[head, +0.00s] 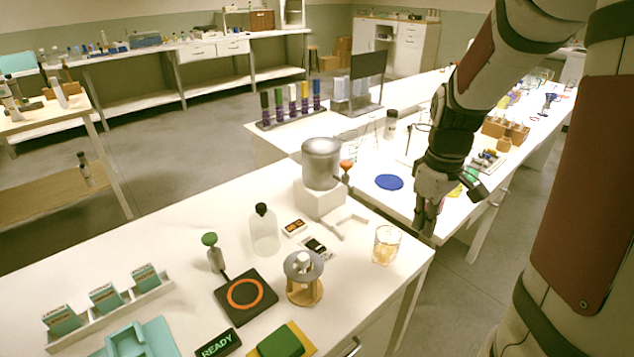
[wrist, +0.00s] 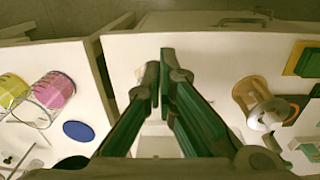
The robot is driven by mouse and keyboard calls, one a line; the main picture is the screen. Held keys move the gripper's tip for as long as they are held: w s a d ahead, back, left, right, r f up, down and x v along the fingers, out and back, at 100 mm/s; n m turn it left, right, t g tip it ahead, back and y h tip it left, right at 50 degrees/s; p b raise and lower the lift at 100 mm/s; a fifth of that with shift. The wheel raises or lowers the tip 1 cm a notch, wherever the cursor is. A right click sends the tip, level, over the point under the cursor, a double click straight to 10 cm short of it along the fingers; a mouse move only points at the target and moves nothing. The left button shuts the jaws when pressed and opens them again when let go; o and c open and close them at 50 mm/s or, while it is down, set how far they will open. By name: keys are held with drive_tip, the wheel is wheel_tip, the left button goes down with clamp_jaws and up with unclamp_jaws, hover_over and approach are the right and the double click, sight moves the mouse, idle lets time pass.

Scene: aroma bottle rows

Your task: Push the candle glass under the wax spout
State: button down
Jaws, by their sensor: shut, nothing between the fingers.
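The candle glass (head: 387,245), a clear tumbler with amber contents, stands upright near the right edge of the near white table. The wax melter (head: 321,165) is a metal pot on a white block, with an orange-knobbed spout (head: 346,172) on its right side. The spout is behind and left of the glass, and the glass is apart from it. My gripper (head: 428,228) is shut and empty, pointing down to the right of the glass with a gap between them. In the wrist view my gripper (wrist: 160,68) largely hides whatever lies beneath its fingers.
A white lever-like piece (head: 345,222) lies between the melter and the glass. A blue disc (head: 389,182) lies on the adjoining table. Bare tabletop surrounds the glass.

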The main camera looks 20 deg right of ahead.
sight(368, 240)
drive_tip(key=shift+n, duration=0.3)
drive_tip(key=f+b, duration=0.1)
drive_tip(key=f, duration=0.3)
drive_tip(key=w+d+f+b, duration=0.1)
drive_tip(key=f, duration=0.4)
drive_tip(key=d+f+b, duration=0.1)
drive_tip(key=f, duration=0.4)
drive_tip(key=shift+w+f, duration=0.2)
drive_tip(key=shift+w, duration=0.15)
drive_tip(key=shift+w+a, duration=0.35)
drive_tip(key=shift+w, duration=0.5)
drive_tip(key=w+a, duration=0.1)
drive_tip(key=w, duration=0.2)
drive_tip(key=w+a, duration=0.1)
drive_tip(key=w, duration=0.3)
drive_tip(key=w+a, duration=0.2)
drive_tip(key=w, duration=0.2)
drive_tip(key=shift+w+b, duration=0.1)
drive_tip(key=shift+b, duration=0.25)
drive_tip(key=shift+a, duration=0.1)
